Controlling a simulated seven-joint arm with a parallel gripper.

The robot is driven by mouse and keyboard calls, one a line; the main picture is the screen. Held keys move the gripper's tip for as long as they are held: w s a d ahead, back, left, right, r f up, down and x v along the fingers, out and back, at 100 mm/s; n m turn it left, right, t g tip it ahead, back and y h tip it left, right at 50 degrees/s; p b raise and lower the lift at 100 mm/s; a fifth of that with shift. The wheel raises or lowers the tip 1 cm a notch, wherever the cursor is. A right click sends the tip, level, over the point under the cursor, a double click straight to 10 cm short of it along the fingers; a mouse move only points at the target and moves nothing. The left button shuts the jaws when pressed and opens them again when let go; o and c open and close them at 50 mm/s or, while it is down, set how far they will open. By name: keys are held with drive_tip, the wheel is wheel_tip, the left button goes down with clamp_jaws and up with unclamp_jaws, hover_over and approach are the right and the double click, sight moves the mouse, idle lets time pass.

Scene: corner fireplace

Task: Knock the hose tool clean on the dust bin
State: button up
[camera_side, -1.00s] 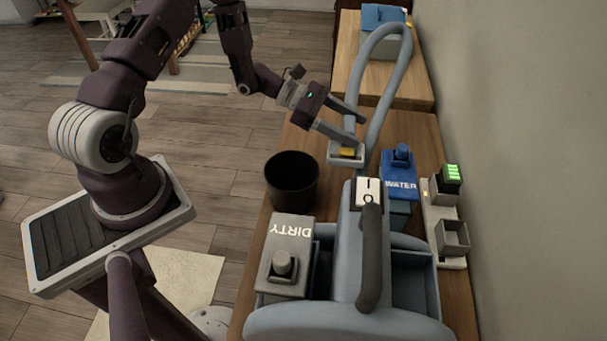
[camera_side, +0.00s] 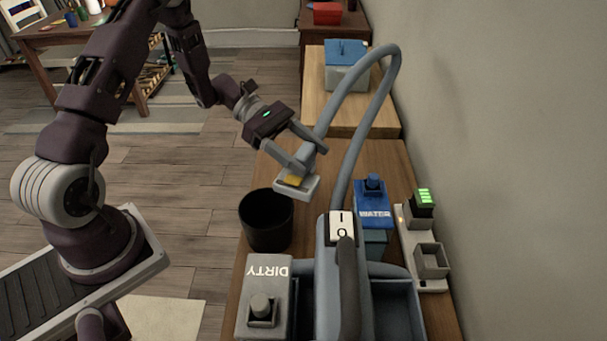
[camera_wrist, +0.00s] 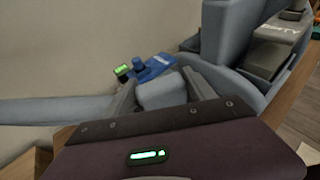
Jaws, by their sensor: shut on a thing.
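The hose tool (camera_side: 298,187) is a light grey head with a yellow patch, on a thick grey-blue hose (camera_side: 385,95) that arches up behind it. My gripper (camera_side: 311,158) is shut on the hose tool. In the wrist view, a grey part of the tool (camera_wrist: 158,92) sits between my two fingers. The dust bin (camera_side: 266,225) is a black, round, open bin on the wooden bench. The tool is at the bin's far right rim in the side view; I cannot tell whether they touch. The bin's bottom inside is dark.
The grey-blue cleaner body (camera_side: 328,290) with its I/O switch stands in front. A grey DIRTY tank (camera_side: 266,300) is at its left, a blue WATER tank (camera_side: 373,205) behind. A charger (camera_side: 425,245) is by the wall. A blue-lidded box (camera_side: 346,70) stands farther back.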

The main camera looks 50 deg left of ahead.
drive_tip(key=s+a+r+m+g, duration=0.25)
drive_tip(key=s+m+g, duration=0.3)
drive_tip(key=s, duration=0.45)
drive_tip(key=shift+n+g, duration=0.25)
drive_tip(key=shift+n, duration=0.1)
drive_tip(key=shift+s+d+f, duration=0.1)
drive_tip(key=shift+f, duration=1.2)
drive_tip(key=shift+s+f, duration=0.1)
drive_tip(key=shift+f, duration=1.2)
wheel_tip(320, 180, down, 2)
drive_tip(key=shift+f, duration=0.1)
drive_tip(key=shift+c, duration=0.9)
wheel_tip(320, 180, up, 2)
drive_tip(key=shift+r, duration=0.1)
